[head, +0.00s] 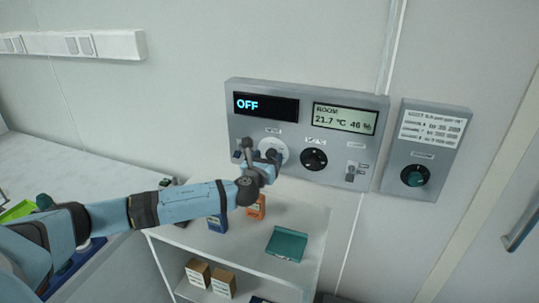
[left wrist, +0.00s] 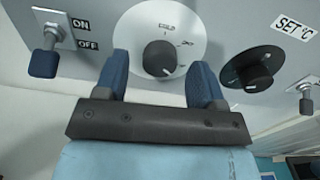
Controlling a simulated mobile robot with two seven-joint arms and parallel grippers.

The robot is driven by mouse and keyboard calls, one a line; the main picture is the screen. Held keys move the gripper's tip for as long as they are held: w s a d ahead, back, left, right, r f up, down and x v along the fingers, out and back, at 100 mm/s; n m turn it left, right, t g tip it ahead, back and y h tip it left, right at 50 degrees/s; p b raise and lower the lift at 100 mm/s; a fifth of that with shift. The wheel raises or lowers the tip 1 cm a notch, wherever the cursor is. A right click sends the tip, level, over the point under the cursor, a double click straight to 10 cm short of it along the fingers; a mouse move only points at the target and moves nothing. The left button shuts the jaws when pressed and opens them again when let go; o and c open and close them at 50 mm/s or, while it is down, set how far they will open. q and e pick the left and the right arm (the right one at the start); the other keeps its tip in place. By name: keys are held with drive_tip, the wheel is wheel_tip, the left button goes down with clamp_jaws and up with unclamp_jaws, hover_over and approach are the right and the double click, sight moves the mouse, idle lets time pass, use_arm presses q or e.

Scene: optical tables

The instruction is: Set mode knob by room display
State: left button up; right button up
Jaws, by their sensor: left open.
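A grey control panel (head: 232,115) is on the wall. Its left display (head: 262,106) reads OFF in blue, and its room display (head: 344,118) reads 21.7 °C and 46 %. The mode knob (left wrist: 159,58) is black on a round pale dial plate (left wrist: 190,30); its light mark points to the lower right in the left wrist view. My left gripper (head: 260,153) is open in front of it and hides most of it in the head view. In the left wrist view the fingers (left wrist: 161,78) stand on either side of the knob, with gaps showing. My right gripper is out of view.
An ON/OFF toggle (left wrist: 45,62) is close left of the fingers. The SET °C knob (head: 314,159) is close right, then another switch (head: 350,172). A shelf (head: 180,246) below bears small devices and a teal box (head: 287,244).

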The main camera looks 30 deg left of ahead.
use_arm(q)
drive_tip(key=shift+x, duration=0.8)
drive_tip(key=c, duration=0.9)
